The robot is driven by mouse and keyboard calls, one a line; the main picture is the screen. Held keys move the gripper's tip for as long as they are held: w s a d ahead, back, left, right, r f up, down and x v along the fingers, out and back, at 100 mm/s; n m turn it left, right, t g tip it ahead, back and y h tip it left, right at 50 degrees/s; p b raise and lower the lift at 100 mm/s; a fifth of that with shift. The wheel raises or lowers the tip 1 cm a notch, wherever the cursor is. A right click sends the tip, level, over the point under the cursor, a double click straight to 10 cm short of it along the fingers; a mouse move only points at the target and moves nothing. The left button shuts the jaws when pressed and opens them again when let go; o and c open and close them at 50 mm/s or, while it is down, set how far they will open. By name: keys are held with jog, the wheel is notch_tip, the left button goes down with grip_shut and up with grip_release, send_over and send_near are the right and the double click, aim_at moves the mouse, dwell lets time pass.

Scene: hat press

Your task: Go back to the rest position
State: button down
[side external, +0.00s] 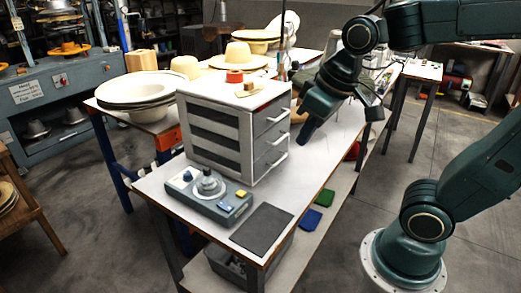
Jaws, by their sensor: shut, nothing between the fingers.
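My gripper (304,140) shows in the side external view with its fingers pointing down, over the long white worktable (322,165). It is to the right of a white drawer cabinet (215,136), close to the cabinet's drawer fronts and handles. I cannot tell whether it touches them. The fingers are together and nothing shows between them. My arm reaches in from the right above the table.
A grey control box (208,194) with buttons and a dark mat (262,229) lie at the table's near end. Straw hats (243,56) and stacked pale brims (137,91) stand behind. A hat press (68,82) is at far left. Open floor lies right of the table.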

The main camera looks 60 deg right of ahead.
jog(key=s+t, duration=0.1)
jog(key=s, duration=0.5)
jog(key=shift+s+d, duration=0.2)
jog(key=shift+s, duration=0.1)
